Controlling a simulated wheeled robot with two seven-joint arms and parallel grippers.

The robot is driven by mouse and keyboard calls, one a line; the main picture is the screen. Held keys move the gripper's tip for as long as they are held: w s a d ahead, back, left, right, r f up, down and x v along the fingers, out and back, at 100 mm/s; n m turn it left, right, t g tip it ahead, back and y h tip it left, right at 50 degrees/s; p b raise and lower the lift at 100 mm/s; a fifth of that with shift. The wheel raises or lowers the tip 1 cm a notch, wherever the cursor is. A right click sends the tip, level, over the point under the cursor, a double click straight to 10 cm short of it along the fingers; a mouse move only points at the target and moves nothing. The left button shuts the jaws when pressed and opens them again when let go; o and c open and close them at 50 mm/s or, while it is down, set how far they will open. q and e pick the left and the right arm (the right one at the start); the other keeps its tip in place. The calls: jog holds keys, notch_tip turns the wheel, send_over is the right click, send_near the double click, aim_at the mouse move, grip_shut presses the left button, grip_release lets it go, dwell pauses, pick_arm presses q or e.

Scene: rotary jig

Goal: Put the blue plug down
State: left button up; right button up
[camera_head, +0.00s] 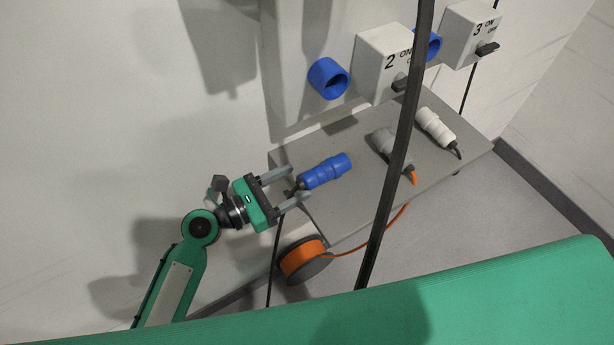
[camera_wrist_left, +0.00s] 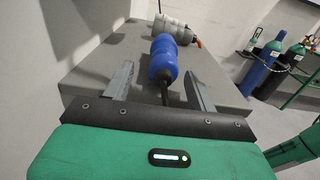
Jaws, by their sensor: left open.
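The blue plug (camera_head: 326,170) lies on the left part of the grey shelf (camera_head: 345,205), its dark cable end toward my left gripper. My left gripper (camera_head: 290,188) is open, with its two fingers apart on either side of the plug's cable end. In the left wrist view the blue plug (camera_wrist_left: 168,62) lies ahead between the open fingers (camera_wrist_left: 158,84), and no contact with them is visible. My right gripper is not in view.
A grey plug (camera_head: 385,142) and a white plug (camera_head: 434,125) lie farther right on the shelf. An orange cable reel (camera_head: 303,259) is below its front edge. Blue sockets (camera_head: 329,78) and switch boxes (camera_head: 384,62) are above. A black cable (camera_head: 398,150) crosses the head view.

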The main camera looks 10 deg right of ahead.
pick_arm(q)
jog(key=shift+b+v, duration=0.55)
jog(key=shift+v, duration=2.75)
jog(key=w+a+f+m+t+y, duration=0.1)
jog(key=w+a+f+y, duration=0.15)
jog(key=f, duration=0.75)
jog(key=w+a+f+m+t+y, duration=0.1)
jog(key=w+a+f+m+y, duration=0.2)
jog(key=f, duration=0.8)
jog(key=s+a+f+m+g+y, duration=0.1)
jog(key=s+a+f+m+y, duration=0.2)
jog(key=f, duration=0.5)
jog(key=s+a+f+y, duration=0.2)
jog(key=a+f, duration=0.2)
jog(key=f, duration=0.5)
jog(key=s+a+f+m+g+y, duration=0.2)
jog(key=s+a+f+m, duration=0.2)
jog(key=s+f, duration=0.35)
jog(key=s+a+f+m+g+y, duration=0.1)
jog(key=s+a+f+m+y, duration=0.2)
jog(key=s+f, duration=0.45)
jog(key=s+a+f+m+g, duration=0.1)
jog(key=s+f+m, duration=0.4)
jog(key=s, duration=0.5)
jog(key=s+a+f+m+g+y, duration=0.1)
jog(key=s+f+m, duration=0.4)
jog(key=s, duration=0.5)
jog(key=shift+a+f+m+g, duration=0.15)
jog(key=shift+a+m+g, duration=0.25)
jog(key=shift+a, duration=0.75)
